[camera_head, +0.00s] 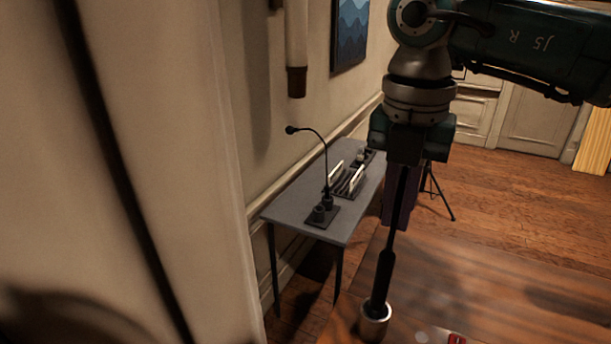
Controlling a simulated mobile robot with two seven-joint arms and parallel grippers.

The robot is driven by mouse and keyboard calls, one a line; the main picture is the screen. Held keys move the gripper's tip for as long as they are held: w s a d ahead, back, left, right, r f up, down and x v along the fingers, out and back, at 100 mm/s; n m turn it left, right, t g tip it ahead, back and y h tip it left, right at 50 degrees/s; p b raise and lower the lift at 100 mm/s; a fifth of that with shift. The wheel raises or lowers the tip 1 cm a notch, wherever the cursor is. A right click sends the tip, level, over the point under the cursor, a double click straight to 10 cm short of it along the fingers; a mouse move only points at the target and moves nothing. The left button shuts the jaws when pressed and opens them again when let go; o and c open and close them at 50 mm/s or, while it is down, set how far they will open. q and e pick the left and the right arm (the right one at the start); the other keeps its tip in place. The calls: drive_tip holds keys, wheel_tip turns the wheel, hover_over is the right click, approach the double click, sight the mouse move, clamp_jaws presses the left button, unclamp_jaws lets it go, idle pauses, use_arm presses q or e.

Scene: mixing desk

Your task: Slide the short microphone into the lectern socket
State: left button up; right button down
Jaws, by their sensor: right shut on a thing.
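My right gripper (400,205) points down at the centre right and is shut on the short microphone (385,272), a thin black stem with a thicker dark lower part. The microphone hangs almost upright, leaning slightly. Its lower end meets the mouth of a short pale metal cylinder, which looks like the lectern socket (375,325), on the brown wooden top in front. I cannot tell how deep the end sits in it. The upper part of the microphone is hidden by the gripper. My left gripper is out of view.
A grey side table (292,200) against the wall holds a long gooseneck microphone (324,150) on a dark base and a rack with pale cards (350,181). A small red object (456,339) lies at the bottom edge. A pale wall edge fills the left.

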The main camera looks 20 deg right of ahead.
sight(389, 249)
drive_tip(key=shift+f+b, duration=0.75)
drive_tip(key=shift+f, duration=0.3)
drive_tip(key=shift+f, duration=0.1)
drive_tip(key=shift+f+b, duration=0.3)
drive_tip(key=shift+b, duration=0.1)
drive_tip(key=shift+f+b, duration=0.65)
drive_tip(key=shift+f, duration=0.15)
drive_tip(key=shift+f+b, duration=0.7)
drive_tip(key=shift+f, duration=0.15)
drive_tip(key=c, duration=0.9)
unclamp_jaws()
